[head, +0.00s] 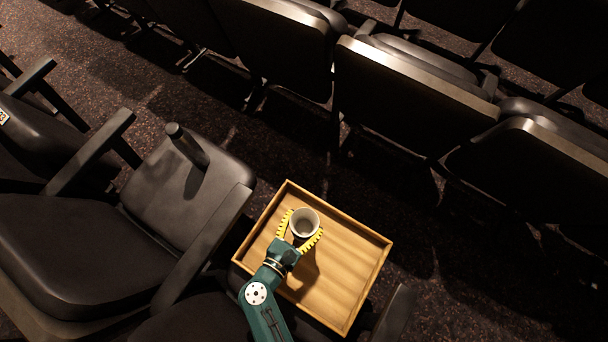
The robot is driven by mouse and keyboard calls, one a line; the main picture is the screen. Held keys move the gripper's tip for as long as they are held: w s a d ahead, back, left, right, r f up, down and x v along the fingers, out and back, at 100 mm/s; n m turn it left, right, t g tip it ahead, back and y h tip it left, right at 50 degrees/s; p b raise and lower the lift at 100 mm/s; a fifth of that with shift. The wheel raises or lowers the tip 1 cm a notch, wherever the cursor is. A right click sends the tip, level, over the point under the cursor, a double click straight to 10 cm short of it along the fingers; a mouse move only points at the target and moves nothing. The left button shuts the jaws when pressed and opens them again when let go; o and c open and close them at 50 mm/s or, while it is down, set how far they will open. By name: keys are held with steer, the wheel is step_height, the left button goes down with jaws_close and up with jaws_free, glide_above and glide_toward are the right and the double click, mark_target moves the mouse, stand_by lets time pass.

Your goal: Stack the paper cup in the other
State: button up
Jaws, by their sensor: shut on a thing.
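A white paper cup (303,228) with a dark inside shows over the wooden tray, left of its middle. My gripper (304,221) has its two yellow ridged fingers on either side of this cup and is shut on it. The cup's mouth faces up toward the camera. I cannot tell whether the cup touches the tray or is held above it. Only one cup can be made out; a second cup is not visible, and I cannot tell whether one is hidden under or inside this one.
The wooden tray (352,262) has a raised rim, and its right part is bare. Dark folding seats (400,95) stand behind it. Another seat (75,245) with armrests is at the left, near a dark cylinder (187,145). Speckled dark floor (490,270) lies right of the tray.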

mark_target(304, 228)
steer(key=shift+f+b, duration=0.8)
steer(key=shift+f, duration=0.9)
steer(key=o, duration=0.7)
steer(key=shift+r, duration=0.2)
steer(key=p+v, duration=0.4)
steer(key=v, duration=0.8)
steer(key=shift+r, duration=0.3)
steer(key=shift+w+a+r, duration=0.1)
